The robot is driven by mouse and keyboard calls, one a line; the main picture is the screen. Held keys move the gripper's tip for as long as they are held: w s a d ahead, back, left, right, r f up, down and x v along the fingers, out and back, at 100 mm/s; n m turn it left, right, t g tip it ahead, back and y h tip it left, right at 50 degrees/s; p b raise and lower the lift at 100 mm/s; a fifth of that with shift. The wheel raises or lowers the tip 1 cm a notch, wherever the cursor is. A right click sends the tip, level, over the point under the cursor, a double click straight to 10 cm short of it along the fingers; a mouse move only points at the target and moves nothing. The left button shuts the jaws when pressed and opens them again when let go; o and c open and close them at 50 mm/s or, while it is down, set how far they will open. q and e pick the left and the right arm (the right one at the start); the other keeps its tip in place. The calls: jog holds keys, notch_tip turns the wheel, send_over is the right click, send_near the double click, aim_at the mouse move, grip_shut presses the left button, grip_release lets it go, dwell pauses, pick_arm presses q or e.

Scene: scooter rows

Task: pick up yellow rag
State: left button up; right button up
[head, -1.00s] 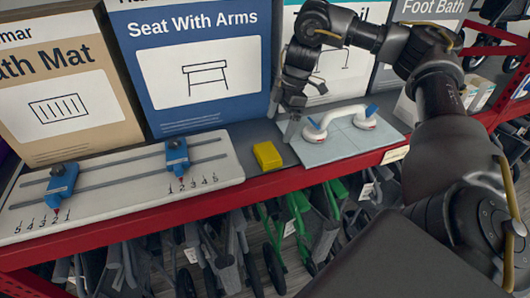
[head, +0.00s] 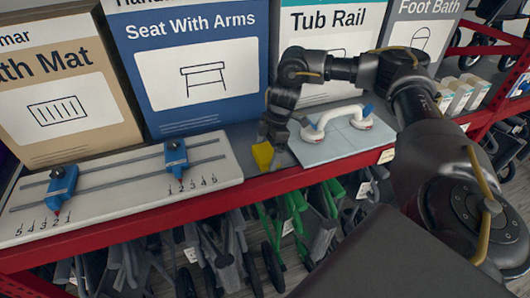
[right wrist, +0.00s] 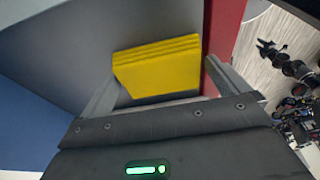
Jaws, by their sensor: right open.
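The yellow rag (head: 263,155) is a small folded block lying on the grey shelf, between the white slider board and the tile with the white handle. My right gripper (head: 272,156) points down at the rag and partly covers it in the head view. In the right wrist view the rag (right wrist: 158,68) shows its folded layers between the two open fingers (right wrist: 158,88). Whether the fingers touch it I cannot tell. My left gripper is not in view.
The white board (head: 110,185) with two blue sliders lies left of the rag. The tile (head: 340,140) with a white suction handle (head: 337,119) lies close on the right. Large boxes (head: 195,70) stand behind. The red shelf edge (head: 210,208) runs in front.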

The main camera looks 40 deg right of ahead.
aim_at(262, 154)
jog(key=c, duration=0.7)
jog(key=shift+r+b, duration=0.35)
jog(key=shift+b, duration=0.2)
jog(key=r, duration=0.1)
jog(key=r+b, duration=0.1)
jog(key=r, duration=0.1)
jog(key=shift+s+a+b, duration=0.2)
jog(key=shift+a+b, duration=0.1)
jog(key=shift+a, duration=0.1)
jog(key=a+r, duration=0.1)
jog(key=s+r, duration=0.1)
jog(key=r, duration=0.1)
jog(key=s+a+r, duration=0.1)
jog(key=shift+a+r, duration=0.2)
jog(key=shift+a, duration=0.1)
jog(key=s+a+r+b, duration=0.2)
jog(key=s+a+r, duration=0.2)
jog(key=s+a, duration=0.2)
jog(key=shift+a+r, duration=0.4)
jog(key=shift+a, duration=0.55)
